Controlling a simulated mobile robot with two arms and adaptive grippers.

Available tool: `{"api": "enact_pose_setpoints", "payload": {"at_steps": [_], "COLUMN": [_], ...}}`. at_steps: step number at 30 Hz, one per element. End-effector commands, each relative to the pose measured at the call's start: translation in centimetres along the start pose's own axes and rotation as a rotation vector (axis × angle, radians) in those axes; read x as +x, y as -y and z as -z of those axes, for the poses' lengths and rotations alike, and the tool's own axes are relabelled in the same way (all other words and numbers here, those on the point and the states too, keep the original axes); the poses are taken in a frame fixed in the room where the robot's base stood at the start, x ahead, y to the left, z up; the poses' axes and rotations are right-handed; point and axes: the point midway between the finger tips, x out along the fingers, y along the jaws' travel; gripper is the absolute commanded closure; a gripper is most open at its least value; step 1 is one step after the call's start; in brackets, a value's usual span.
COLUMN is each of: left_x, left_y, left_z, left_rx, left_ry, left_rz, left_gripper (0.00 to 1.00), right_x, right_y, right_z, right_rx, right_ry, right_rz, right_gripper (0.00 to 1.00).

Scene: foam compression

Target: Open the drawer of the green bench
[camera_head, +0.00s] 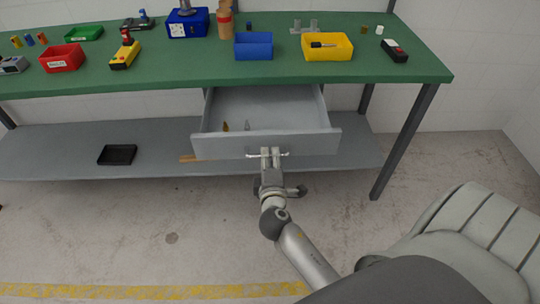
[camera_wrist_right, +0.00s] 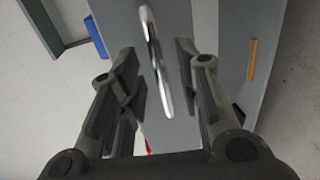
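The green bench (camera_head: 190,72) has a grey drawer (camera_head: 265,146) under its top, and the drawer is pulled out with its inside visible. A few small items, one of them yellowish, lie inside it. The silver bar handle (camera_head: 283,155) is on the drawer front. My right gripper (camera_head: 270,153) is at the handle, in front of the drawer. In the right wrist view the handle (camera_wrist_right: 155,60) lies between the two spread fingers, with a visible gap on each side. My left gripper is not in view.
On the bench top stand a blue bin (camera_head: 253,46), a yellow bin (camera_head: 327,47), a red bin (camera_head: 62,58) and other items. A black tray (camera_head: 117,154) lies on the lower shelf (camera_head: 60,150). A bench leg (camera_head: 404,142) stands at right. The floor in front is clear.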

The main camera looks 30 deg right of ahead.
Motion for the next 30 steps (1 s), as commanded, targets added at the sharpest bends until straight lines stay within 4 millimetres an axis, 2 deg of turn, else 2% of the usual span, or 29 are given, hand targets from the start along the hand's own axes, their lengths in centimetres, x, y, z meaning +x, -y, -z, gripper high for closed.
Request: {"api": "enact_pose_setpoints", "payload": {"at_steps": [1,6,12,18,30], "left_x": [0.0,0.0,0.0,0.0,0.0], "left_y": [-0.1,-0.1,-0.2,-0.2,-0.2], "left_z": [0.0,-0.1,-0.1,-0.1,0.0], "left_rx": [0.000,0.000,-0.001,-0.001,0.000], "left_ry": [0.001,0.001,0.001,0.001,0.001], "left_rz": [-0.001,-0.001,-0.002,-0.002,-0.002], "left_gripper": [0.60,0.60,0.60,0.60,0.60], "right_x": [-1.2,-5.0,-8.3,-9.6,-9.6], "right_y": [0.2,0.1,0.2,0.1,0.1], "right_z": [0.0,-0.1,0.0,0.0,0.0], "right_rx": [0.001,0.000,0.000,-0.001,-0.001], "right_ry": [0.000,0.001,0.001,0.001,0.001], "right_rz": [0.004,0.004,0.004,0.001,0.001], "right_gripper": [0.68,0.68,0.68,0.68,0.68]}}
